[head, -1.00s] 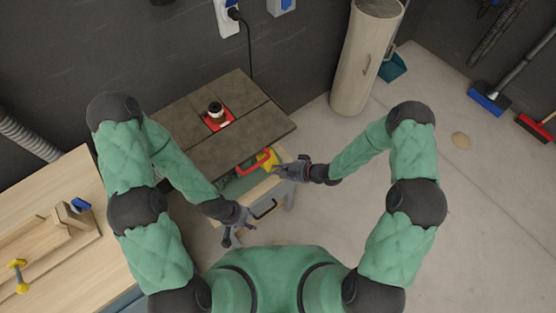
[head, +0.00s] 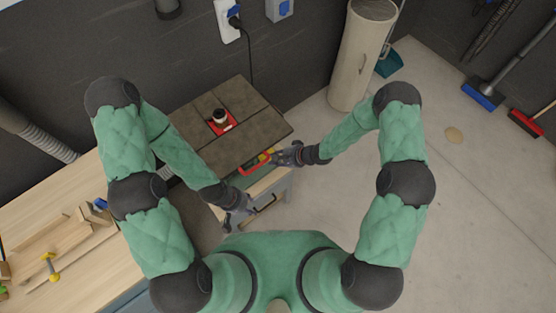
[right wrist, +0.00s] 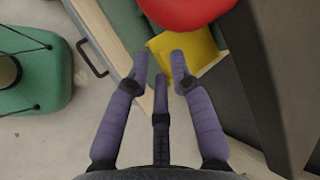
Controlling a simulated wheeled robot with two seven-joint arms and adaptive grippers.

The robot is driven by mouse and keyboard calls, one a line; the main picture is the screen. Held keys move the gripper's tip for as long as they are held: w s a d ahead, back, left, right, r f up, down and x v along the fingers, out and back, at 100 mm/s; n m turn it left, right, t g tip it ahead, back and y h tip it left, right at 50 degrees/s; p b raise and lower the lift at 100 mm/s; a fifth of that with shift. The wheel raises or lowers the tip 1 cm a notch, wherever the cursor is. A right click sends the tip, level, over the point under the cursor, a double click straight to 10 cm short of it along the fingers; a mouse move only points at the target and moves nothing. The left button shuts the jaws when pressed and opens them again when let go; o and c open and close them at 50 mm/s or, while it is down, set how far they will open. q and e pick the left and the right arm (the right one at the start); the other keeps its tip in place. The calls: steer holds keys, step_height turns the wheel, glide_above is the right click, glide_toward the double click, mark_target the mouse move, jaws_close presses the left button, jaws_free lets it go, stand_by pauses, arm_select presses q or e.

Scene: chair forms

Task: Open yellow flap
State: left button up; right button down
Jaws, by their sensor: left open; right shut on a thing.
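The yellow flap (head: 266,157) is a small patch beside a red curved part (head: 255,165), at the front of the dark-topped table, above an open drawer with a green inside. My right gripper (head: 279,157) reaches it from the right and covers part of it. In the right wrist view the yellow flap (right wrist: 194,48) shows between and beyond the fingertips (right wrist: 160,72), under the red part (right wrist: 188,10). The fingers are shut on it; the exact contact is hard to see. My left gripper (head: 240,213) is open and empty in front of the drawer, left of its handle (head: 264,206).
A beige cylinder (head: 358,65) stands behind on the right. A wooden bench (head: 90,255) is at the left. The floor on the right is mostly clear.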

steer(key=shift+w+a+r, duration=0.2)
steer(key=shift+w+r, duration=0.5)
steer(key=shift+w, duration=0.15)
steer(key=shift+s+a, duration=0.1)
steer(key=c, duration=1.2)
jaws_free()
steer(key=shift+f, duration=0.1)
steer(key=shift+c, duration=0.2)
steer(key=shift+w+a+f, duration=0.1)
steer(key=shift+w+a, duration=0.05)
steer(key=shift+w, duration=0.2)
steer(key=shift+w+p, duration=0.15)
steer(key=shift+p, duration=0.15)
steer(key=shift+d+r, duration=0.35)
steer(key=shift+r, duration=0.1)
steer(key=s+v, duration=0.1)
steer(key=v, duration=0.6)
steer(key=shift+f, duration=0.3)
